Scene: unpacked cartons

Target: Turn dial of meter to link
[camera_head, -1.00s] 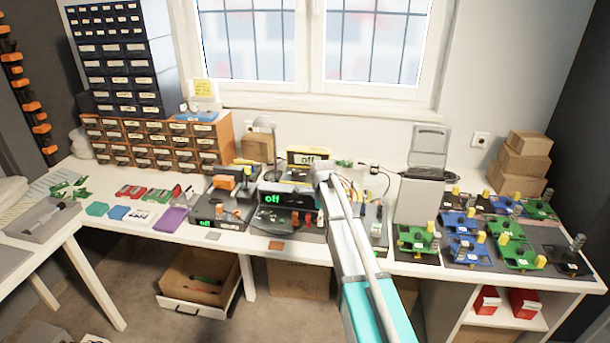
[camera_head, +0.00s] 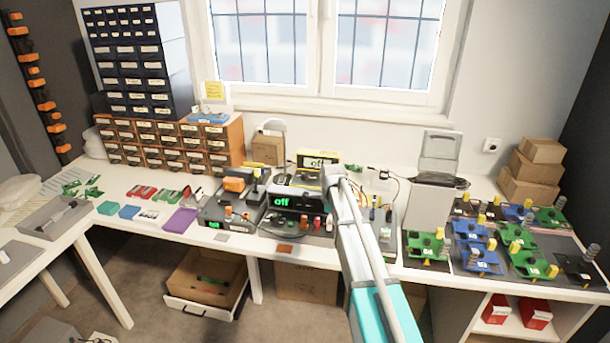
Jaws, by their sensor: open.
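My gripper (camera_head: 332,176) is at the far end of my arm, in front of the meter's lower right part in the picture. The fingers are small and seen from behind; they look empty. I cannot tell whether they touch the meter.
A black instrument (camera_head: 297,201) with a green "off" display stands in front of the meter. A soldering station (camera_head: 226,207) is to its left. Cables and small tools lie to the right, before a grey case (camera_head: 426,205). Several circuit boards (camera_head: 472,229) fill the right end.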

